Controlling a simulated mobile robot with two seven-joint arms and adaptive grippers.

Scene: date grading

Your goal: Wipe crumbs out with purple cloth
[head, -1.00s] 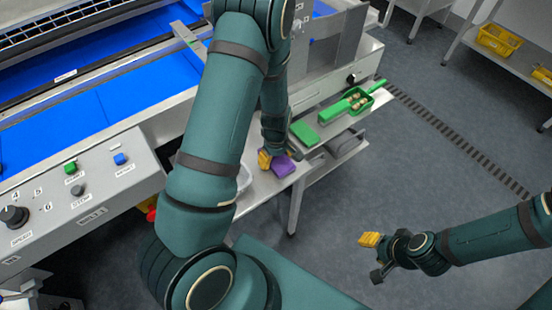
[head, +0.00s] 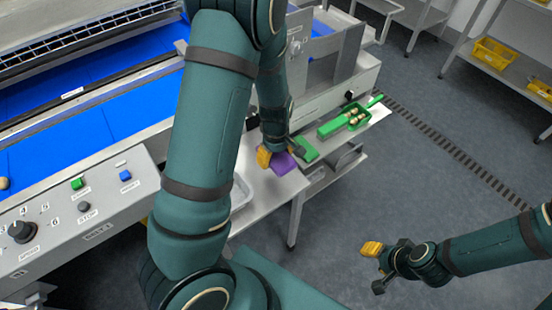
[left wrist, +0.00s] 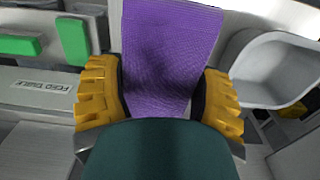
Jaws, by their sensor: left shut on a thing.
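My left gripper (head: 275,156) is shut on the purple cloth (head: 284,164), low over the pale work table, close beside a green block (head: 307,150). In the left wrist view the cloth (left wrist: 172,45) spreads between the two yellow fingers and extends forward past them. Whether it touches the table is unclear. A white tray (head: 240,193) is partly hidden behind my left arm; it also shows in the left wrist view (left wrist: 275,65), right of the cloth. No crumbs can be made out. My right gripper (head: 372,267) is open and empty above the floor.
A green scoop (head: 350,119) with several pale pieces lies farther back on the table. The blue belt machine (head: 110,125) and its control panel fill the left. Shelves with yellow bins (head: 494,52) stand back right.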

